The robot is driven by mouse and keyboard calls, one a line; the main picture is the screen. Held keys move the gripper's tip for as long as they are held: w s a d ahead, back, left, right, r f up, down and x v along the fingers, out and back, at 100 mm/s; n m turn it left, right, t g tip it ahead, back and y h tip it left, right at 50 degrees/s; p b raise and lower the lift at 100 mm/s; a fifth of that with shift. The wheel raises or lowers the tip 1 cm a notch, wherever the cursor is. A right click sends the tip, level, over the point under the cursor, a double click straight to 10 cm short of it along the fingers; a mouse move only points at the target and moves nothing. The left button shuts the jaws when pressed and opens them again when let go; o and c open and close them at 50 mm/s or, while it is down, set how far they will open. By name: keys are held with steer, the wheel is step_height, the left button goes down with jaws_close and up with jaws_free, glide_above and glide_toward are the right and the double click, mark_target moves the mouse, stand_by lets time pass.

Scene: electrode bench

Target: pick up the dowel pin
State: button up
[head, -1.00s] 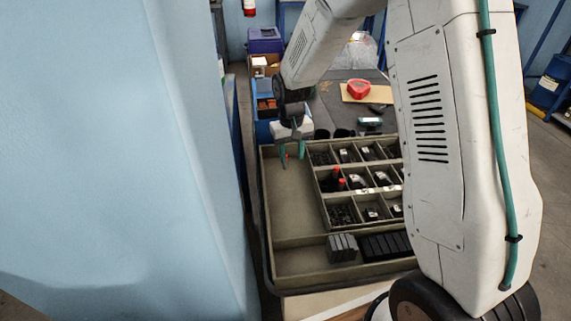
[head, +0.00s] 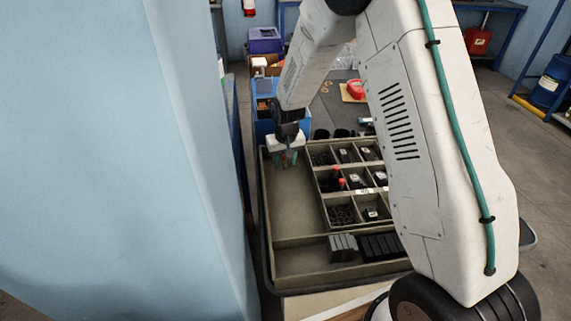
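I cannot make out the dowel pin for certain at this size. My gripper (head: 286,159) points down over the back of the long left compartment of the grey-brown tray (head: 287,227). Its two teal fingers look apart, with a little red showing near them. I see no object clearly between them. How close the fingertips are to the tray floor is hard to tell.
The tray's right side has small compartments with dark parts and two red-topped items (head: 336,170). A grey block (head: 342,246) and black blocks (head: 381,245) fill the front right. A blue bin (head: 263,127) stands behind. A pale blue wall (head: 120,160) is close at left.

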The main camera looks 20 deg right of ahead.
jaws_close()
steer(key=shift+r, duration=0.1)
